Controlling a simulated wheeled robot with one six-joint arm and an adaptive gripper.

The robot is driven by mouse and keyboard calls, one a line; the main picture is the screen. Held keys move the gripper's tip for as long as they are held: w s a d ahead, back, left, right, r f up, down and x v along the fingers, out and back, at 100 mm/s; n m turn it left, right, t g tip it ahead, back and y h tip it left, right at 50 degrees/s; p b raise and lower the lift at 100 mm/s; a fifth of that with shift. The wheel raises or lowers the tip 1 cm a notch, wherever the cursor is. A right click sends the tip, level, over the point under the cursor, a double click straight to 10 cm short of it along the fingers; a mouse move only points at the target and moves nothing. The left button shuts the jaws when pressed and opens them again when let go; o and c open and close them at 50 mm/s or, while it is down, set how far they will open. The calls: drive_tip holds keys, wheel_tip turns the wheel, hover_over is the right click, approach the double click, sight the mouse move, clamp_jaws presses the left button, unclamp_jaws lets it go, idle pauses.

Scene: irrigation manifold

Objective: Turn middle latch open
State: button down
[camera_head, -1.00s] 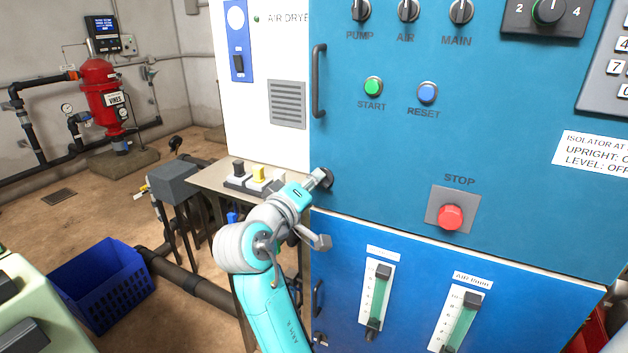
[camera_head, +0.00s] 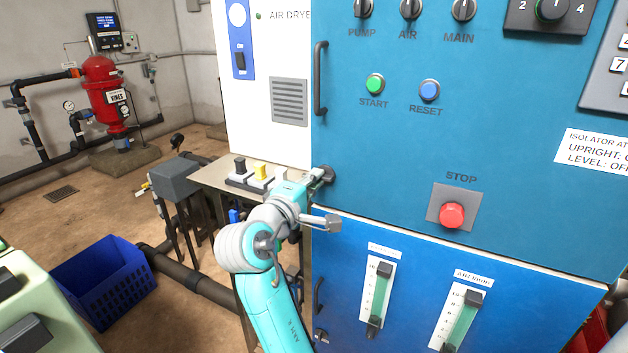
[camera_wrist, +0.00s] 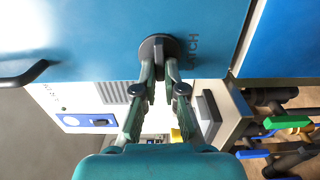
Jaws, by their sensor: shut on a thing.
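The latch (camera_head: 328,174) is a dark round knob at the lower left edge of the blue cabinet door (camera_head: 420,140). In the head view my gripper (camera_head: 316,180) reaches the latch from the left, and my wrist partly hides the contact. The fingertips cover part of the grip.
A dark vertical handle (camera_head: 320,80) is on the door above the latch. A red stop button (camera_head: 452,214) is to its right. A small metal table (camera_head: 212,176) with switches stands close to the left of my wrist. A blue crate (camera_head: 103,283) is on the floor.

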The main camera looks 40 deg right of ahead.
idle(0.4)
drive_tip(key=c, duration=1.3)
unclamp_jaws()
drive_tip(key=shift+o, duration=0.2)
drive_tip(key=shift+a, duration=0.1)
drive_tip(key=v, duration=1.2)
drive_tip(key=shift+f, duration=0.1)
